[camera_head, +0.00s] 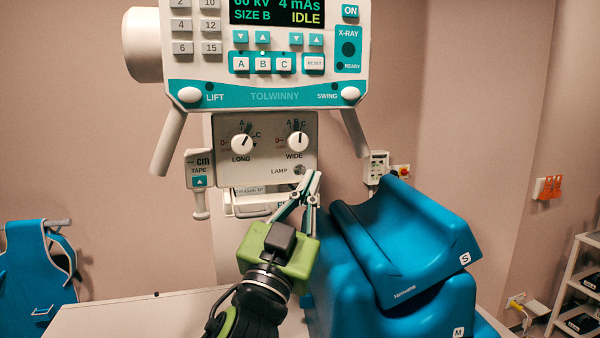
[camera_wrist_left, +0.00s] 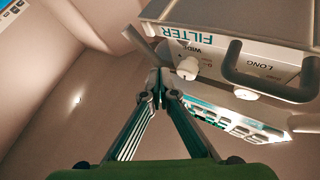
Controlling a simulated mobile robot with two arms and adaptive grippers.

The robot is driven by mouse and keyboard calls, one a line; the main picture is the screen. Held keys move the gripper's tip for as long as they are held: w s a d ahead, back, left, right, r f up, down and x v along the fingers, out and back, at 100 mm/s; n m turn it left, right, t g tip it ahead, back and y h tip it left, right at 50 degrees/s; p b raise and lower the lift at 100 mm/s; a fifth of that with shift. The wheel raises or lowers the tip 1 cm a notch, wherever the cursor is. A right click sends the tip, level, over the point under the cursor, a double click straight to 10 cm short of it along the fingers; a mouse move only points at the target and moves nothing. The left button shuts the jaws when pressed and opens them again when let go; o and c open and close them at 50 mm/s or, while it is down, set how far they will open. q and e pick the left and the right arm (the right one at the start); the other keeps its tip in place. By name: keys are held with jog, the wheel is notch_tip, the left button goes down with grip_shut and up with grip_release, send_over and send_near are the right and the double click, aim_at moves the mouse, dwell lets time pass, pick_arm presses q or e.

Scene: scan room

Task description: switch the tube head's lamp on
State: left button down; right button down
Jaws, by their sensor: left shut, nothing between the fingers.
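The tube head (camera_head: 268,95) hangs above the table, its panel display lit with IDLE. Below it is the collimator box (camera_head: 265,160) with LONG and WIDE knobs and a small round lamp button (camera_head: 300,170) beside the word LAMP. My left gripper (camera_head: 312,177) is shut and empty, its fingertips at or just in front of the collimator's lower right corner, beside the button. Contact cannot be told. In the left wrist view the closed fingertips (camera_wrist_left: 158,78) are beside the WIDE knob (camera_wrist_left: 187,68); the button is not seen there. My right gripper is not in view.
Blue positioning cushions (camera_head: 400,250) stand on the table (camera_head: 150,315), close to the right of my left gripper. Two handles (camera_head: 168,143) slant down from the tube head. A tape unit (camera_head: 199,170) hangs left of the collimator. A shelf (camera_head: 570,290) stands far right.

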aim_at(299, 170)
pick_arm(q)
jog(key=shift+w+a, duration=0.3)
jog(key=shift+w, duration=0.65)
jog(key=shift+w+a, duration=0.3)
jog(key=shift+w, duration=0.6)
jog(key=shift+w+a, duration=0.15)
jog(key=shift+w, duration=0.25)
jog(key=shift+w+a+r, duration=0.15)
jog(key=shift+w+r, duration=0.05)
jog(key=shift+w, duration=0.15)
dwell(1.4)
jog(key=shift+s+f, duration=0.15)
jog(key=shift+f, duration=0.2)
jog(key=shift+s, duration=0.15)
jog(key=shift+a, duration=0.1)
